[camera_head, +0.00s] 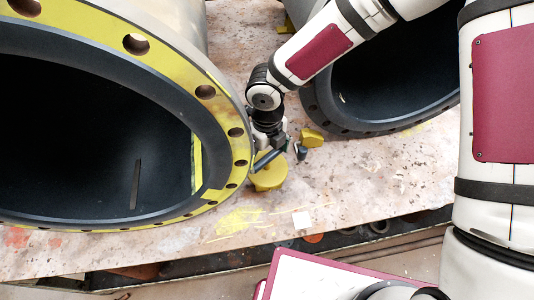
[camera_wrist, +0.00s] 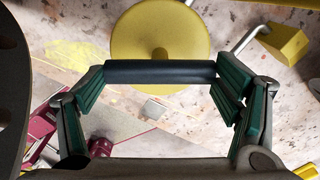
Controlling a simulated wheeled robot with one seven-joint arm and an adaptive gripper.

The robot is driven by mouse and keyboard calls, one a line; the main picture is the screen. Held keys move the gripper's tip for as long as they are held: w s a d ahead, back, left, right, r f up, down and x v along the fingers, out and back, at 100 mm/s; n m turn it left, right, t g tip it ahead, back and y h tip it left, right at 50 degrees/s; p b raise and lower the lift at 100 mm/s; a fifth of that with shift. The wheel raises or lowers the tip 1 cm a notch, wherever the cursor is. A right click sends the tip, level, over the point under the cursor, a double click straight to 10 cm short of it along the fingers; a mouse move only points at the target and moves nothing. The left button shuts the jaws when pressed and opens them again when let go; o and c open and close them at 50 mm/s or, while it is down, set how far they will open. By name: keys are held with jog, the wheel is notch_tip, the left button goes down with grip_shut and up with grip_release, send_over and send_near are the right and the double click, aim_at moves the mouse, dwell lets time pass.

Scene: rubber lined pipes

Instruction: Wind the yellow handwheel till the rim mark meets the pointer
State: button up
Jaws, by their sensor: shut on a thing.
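The yellow handwheel (camera_head: 268,178) is a round yellow disc low over the speckled surface, beside the large pipe flange. In the wrist view its face (camera_wrist: 150,30) shows a small raised hub. A dark bar (camera_wrist: 160,71) lies across the view in front of the disc's lower edge. My gripper (camera_wrist: 160,74) is shut on this bar, one green pad at each end. I cannot tell how the bar joins the disc. A bent grey rod (camera_wrist: 243,38) to the right of the disc may be the pointer. I cannot make out a rim mark.
A large pipe with a yellow flange (camera_head: 215,140) stands close left of my gripper. Another dark-lined pipe (camera_head: 390,85) lies behind right. A yellow block (camera_head: 312,137) sits right of the handwheel. A small pale square (camera_head: 301,219) lies in front, near the surface's front edge.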

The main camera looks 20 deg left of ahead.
aim_at(267, 157)
jog(key=n+b, duration=0.1)
jog(key=n, duration=0.4)
jog(key=shift+w+f, duration=0.1)
jog(key=shift+n+b, duration=1.1)
jog(key=shift+n, duration=0.2)
jog(key=o, duration=1.1)
notch_tip(267, 157, up, 12)
jog(key=shift+r, duration=0.1)
